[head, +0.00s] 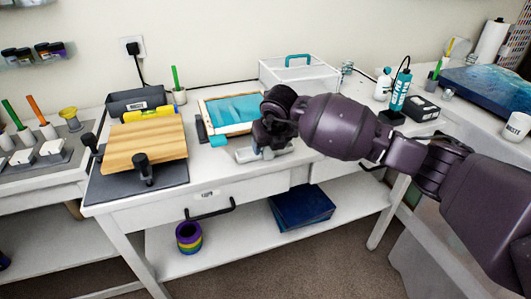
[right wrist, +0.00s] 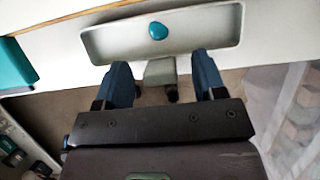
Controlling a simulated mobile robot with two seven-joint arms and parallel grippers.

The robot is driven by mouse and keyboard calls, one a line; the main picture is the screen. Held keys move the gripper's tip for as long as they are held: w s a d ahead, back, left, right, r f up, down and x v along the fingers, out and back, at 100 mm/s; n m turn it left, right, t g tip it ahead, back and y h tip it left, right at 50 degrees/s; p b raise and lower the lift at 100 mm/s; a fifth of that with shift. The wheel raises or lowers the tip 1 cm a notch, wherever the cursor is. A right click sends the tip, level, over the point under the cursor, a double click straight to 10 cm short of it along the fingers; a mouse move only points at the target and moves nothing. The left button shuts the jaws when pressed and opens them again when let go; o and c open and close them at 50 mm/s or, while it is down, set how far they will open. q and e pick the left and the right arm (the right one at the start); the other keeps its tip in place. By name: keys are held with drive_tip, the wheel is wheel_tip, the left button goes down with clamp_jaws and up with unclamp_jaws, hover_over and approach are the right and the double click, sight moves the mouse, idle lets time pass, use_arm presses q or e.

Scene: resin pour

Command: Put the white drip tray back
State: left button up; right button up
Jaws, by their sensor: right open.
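The white drip tray (right wrist: 105,43) lies near the front edge of the white table, with a teal-blue blob (right wrist: 158,31) in it. Its short grey tab (right wrist: 160,71) points toward my right gripper (right wrist: 163,82). The open fingers stand on either side of the tab, with gaps showing on both sides. In the head view, part of the tray (head: 243,156) shows below my right gripper (head: 268,150), which hides the rest. My left gripper is not in view.
A wood-framed blue panel (head: 238,108) lies behind the tray. A wooden board (head: 145,146) on a dark base is to the left. A drawer with a black handle (head: 210,210) is below the tabletop. A clear box (head: 300,75) stands at the back.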

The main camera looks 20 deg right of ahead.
drive_tip(key=shift+w+f, duration=0.2)
drive_tip(key=shift+f, duration=0.35)
drive_tip(key=shift+c, duration=0.5)
clamp_jaws()
